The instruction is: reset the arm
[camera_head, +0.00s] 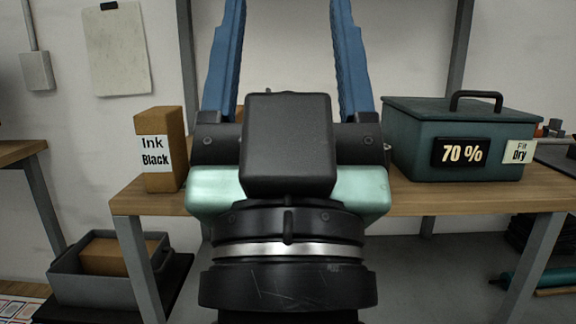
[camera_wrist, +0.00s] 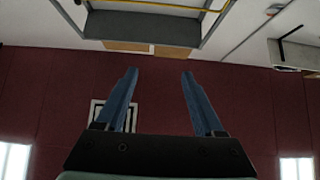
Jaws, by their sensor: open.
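My gripper (camera_head: 286,50) is raised in the middle of the head view, in front of the wooden bench (camera_head: 440,197). Its two blue fingers point up and stand wide apart, with nothing between them. In the wrist view my gripper (camera_wrist: 158,75) also shows open and empty, against a dark red surface (camera_wrist: 260,110). My wrist hides the middle of the bench in the head view.
A brown box labelled "Ink Black" (camera_head: 157,178) stands left on the bench. A teal lidded box marked "70 %" (camera_head: 410,150) stands right. A grey bin (camera_head: 95,289) sits low at the left. A teal roller (camera_head: 530,279) lies low at the right.

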